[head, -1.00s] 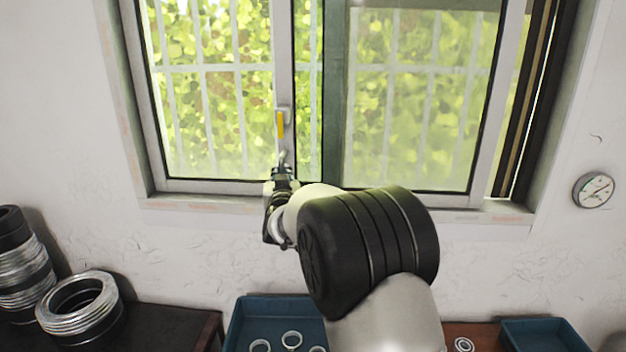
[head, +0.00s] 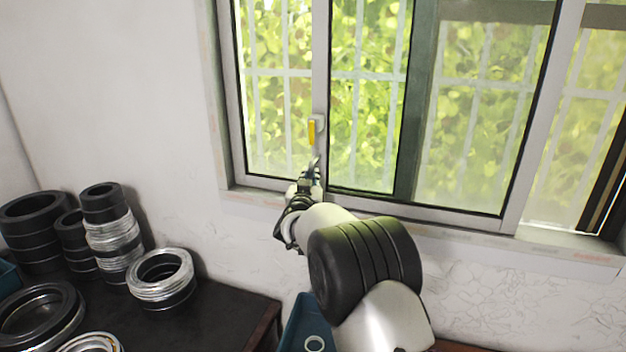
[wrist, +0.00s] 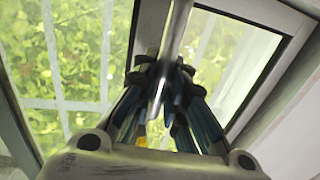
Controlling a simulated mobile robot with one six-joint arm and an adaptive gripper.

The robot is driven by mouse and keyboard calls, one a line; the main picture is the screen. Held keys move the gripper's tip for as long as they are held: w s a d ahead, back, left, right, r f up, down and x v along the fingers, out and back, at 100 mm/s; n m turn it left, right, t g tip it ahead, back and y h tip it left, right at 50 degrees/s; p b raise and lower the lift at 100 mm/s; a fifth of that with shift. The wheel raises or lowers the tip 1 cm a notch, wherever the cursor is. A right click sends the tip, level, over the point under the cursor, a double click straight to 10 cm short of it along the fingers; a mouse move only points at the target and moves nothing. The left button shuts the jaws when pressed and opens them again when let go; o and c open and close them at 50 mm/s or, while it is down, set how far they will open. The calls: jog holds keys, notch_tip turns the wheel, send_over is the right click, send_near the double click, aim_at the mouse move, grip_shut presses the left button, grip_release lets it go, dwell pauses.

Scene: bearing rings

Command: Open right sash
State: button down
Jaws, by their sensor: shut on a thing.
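The right sash (head: 514,190) is a light grey framed pane, slid partly left, with a gap at its right side. Its left stile (head: 320,60) carries a latch with a yellow lever (head: 311,132). My gripper (head: 311,172) is at the lower part of this stile, below the latch. It is shut on a slim silver handle (wrist: 174,40), which runs up between the dark fingers in the wrist view. A bit of yellow shows behind the fingers in the wrist view.
The window sill (head: 560,246) runs below the sash. On the left, a dark table (head: 215,310) bears stacked black and silver bearing rings (head: 162,280). A blue tray (head: 300,325) stands below my arm. The wall around the window is bare.

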jog(key=c, duration=1.6)
grip_release()
jog(key=s+a, duration=0.2)
jog(key=s, duration=0.9)
jog(key=shift+s+a, duration=0.25)
jog(key=shift+s, duration=0.15)
